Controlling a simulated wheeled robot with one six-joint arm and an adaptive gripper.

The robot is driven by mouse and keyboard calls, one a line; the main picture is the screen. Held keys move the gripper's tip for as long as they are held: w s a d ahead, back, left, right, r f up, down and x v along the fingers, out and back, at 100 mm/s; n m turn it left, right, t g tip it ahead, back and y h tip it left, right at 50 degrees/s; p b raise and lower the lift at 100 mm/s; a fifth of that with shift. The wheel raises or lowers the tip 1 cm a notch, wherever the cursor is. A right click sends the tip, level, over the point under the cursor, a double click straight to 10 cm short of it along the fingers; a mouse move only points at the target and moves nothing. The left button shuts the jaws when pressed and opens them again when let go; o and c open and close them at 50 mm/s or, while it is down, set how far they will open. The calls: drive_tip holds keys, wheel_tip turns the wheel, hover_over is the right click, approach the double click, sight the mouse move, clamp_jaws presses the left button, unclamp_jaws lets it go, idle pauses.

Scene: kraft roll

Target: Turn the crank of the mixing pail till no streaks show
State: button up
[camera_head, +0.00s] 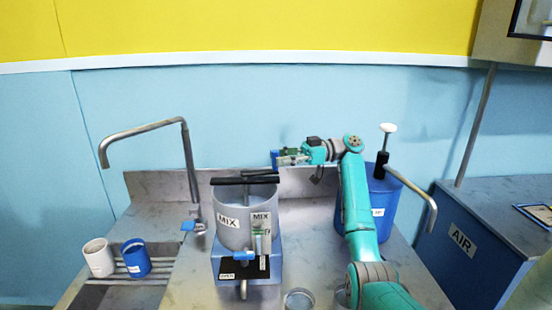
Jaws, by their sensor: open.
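The mixing pail (231,236) is a grey tub labelled MIX on a blue stand, with a black bar (228,181) across its top. A thin dark crank arm (257,173) runs right from above the pail. A small upright blue piece (275,160), seemingly the crank's handle, stands at its right end. My gripper (281,159) comes in from the right at that blue piece, open. I cannot tell whether its fingers are around the piece or only beside it. The pail's contents and any streaks cannot be made out from here.
A blue drum (385,205) with a white-topped pump stands behind my arm. A bent tap (190,160) rises left of the pail. A white cup (99,258) and a blue cup (135,259) sit on a rack at left. A round clear dish (299,299) lies in front.

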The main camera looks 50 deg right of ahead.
drive_tip(key=v, duration=0.5)
drive_tip(key=shift+s+d, duration=0.15)
drive_tip(key=shift+d, duration=0.15)
drive_tip(key=shift+s, duration=0.1)
